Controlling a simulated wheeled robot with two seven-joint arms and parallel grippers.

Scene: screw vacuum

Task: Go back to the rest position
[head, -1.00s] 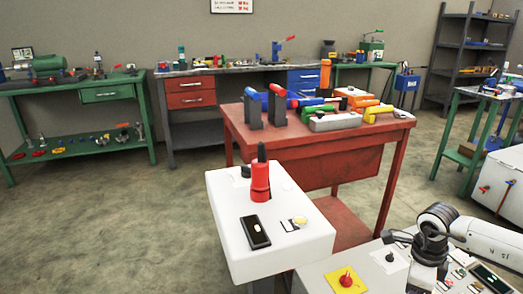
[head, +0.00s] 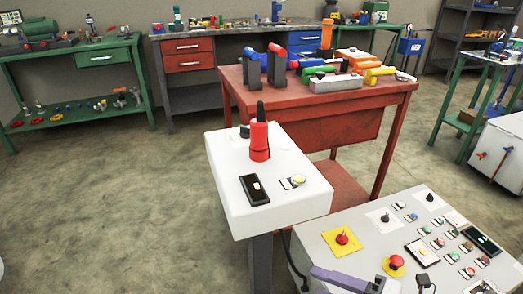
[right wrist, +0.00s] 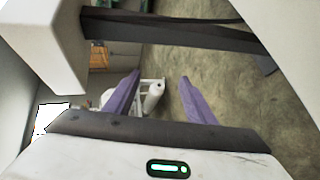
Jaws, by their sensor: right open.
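My right gripper (right wrist: 160,75) is open, with its two purple fingers spread apart and nothing between them in the right wrist view. In the head view, a purple part of it (head: 340,280) shows at the bottom edge, low in front of the grey control panel (head: 315,240). My left gripper is not in view. A red tool with a black tip (head: 259,138) stands upright on the white pedestal (head: 235,205), apart from my gripper. A black device (head: 254,190) and a small yellow-buttoned piece (head: 297,181) lie in front of it.
The control panel carries a red knob on a yellow plate (head: 342,238), a red button (head: 396,262) and several small switches. A red workbench (head: 330,105) with power tools stands behind the pedestal. The floor (head: 110,210) at left is clear.

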